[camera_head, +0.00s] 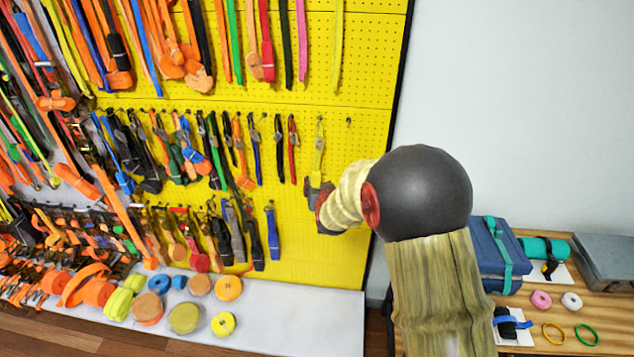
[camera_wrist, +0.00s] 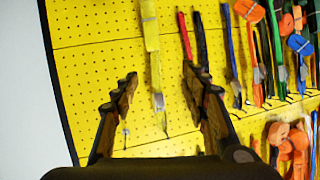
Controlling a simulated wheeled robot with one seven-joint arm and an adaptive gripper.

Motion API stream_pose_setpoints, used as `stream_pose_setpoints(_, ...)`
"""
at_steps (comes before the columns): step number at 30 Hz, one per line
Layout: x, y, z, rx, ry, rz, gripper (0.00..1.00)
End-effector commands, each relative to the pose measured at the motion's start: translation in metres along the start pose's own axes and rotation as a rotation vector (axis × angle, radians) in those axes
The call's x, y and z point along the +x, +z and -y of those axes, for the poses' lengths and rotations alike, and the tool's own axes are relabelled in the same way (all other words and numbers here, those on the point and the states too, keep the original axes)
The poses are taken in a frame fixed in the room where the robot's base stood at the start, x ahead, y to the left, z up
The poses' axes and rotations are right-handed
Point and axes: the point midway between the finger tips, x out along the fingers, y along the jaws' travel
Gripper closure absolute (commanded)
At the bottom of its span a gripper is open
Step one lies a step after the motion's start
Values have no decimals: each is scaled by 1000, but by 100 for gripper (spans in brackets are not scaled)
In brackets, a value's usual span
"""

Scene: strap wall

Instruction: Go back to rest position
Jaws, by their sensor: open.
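My gripper (camera_head: 319,194) is in front of the yellow pegboard (camera_head: 300,245), just below a hanging yellow strap (camera_head: 319,150). In the wrist view my gripper (camera_wrist: 159,80) is open, with its two fingers apart. The yellow strap (camera_wrist: 151,40) with its metal buckle shows in the gap between them, and the fingers are not closed on it. I cannot tell how far the strap is from the fingers in depth. My arm hides part of the board's right edge and the table's left end.
Many straps hang in rows on the board, with a red strap (camera_head: 293,150) close left of the yellow one. Strap rolls (camera_head: 184,318) lie on the white ledge (camera_head: 290,310). A wooden table (camera_head: 572,320) at right holds a blue box (camera_head: 492,255) and rings. The white wall (camera_head: 520,90) is bare.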

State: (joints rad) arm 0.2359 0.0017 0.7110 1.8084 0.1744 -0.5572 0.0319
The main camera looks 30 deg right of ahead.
Motion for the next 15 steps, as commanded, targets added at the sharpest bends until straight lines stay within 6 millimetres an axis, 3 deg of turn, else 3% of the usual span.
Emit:
stream_pose_setpoints(6, -25, 0, 0, -1, 0, 0, 55)
stream_pose_setpoints(15, -32, 1, 0, -1, 0, 4, 55)
